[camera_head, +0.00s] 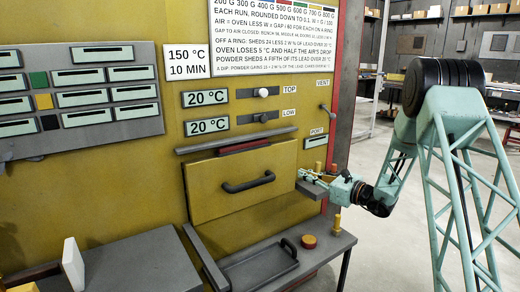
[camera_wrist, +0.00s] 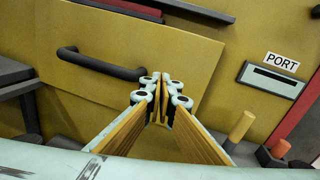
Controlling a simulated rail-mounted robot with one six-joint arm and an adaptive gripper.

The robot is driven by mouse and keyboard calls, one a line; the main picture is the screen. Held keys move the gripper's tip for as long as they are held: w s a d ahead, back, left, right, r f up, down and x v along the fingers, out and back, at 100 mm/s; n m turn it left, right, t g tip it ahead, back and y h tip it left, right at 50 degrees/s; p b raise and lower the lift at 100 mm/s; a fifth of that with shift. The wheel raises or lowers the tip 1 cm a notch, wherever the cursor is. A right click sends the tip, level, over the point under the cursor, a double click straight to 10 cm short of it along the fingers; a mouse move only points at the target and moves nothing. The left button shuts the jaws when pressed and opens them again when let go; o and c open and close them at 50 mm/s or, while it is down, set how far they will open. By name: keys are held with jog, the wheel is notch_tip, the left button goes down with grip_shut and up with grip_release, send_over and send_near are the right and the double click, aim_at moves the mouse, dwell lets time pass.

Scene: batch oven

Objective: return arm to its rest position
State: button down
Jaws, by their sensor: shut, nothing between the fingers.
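My gripper (camera_head: 304,175) is at the end of my teal arm, in front of the lower right corner of the yellow oven door in the head view. In the wrist view my gripper (camera_wrist: 160,122) has its fingertips together with nothing between them. The oven door (camera_head: 230,193) looks closed, and its dark bar handle (camera_head: 248,182) lies to the left of my gripper. The handle (camera_wrist: 95,65) also shows left of the fingers in the wrist view. Whether the fingertips touch the door cannot be told.
A PORT slot (camera_head: 315,141) sits right of the door. A grey table (camera_head: 140,268) stands at left. Open floor lies behind my arm.

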jog(key=s+a+r+n+g, duration=0.3)
jog(key=s+a+r+n, duration=0.25)
jog(key=s, duration=0.65)
jog(key=s+a+r+n+g, duration=0.4)
jog(key=s+a+r, duration=0.2)
jog(key=s, duration=0.6)
jog(key=s+a+r+n+g, duration=0.35)
jog(key=s+a+r, duration=0.2)
jog(key=s, duration=0.55)
jog(key=s+d+n+g+h, duration=0.1)
jog(key=s+d+n+h, duration=0.25)
jog(key=s, duration=0.75)
jog(key=s+d+n+h, duration=0.2)
jog(key=s+n, duration=0.2)
jog(key=s, duration=0.8)
jog(key=s+d+n+t+h, duration=0.2)
jog(key=s+d+n+h, duration=0.3)
jog(key=s+d, duration=0.8)
jog(key=shift+s+d+t+h, duration=0.15)
jog(key=shift+s+t+h, duration=0.35)
jog(key=shift+s, duration=0.95)
jog(key=shift+f+n, duration=0.1)
jog(key=shift+n, duration=0.15)
jog(key=shift+f+b, duration=2.15)
jog(key=shift+b, duration=0.15)
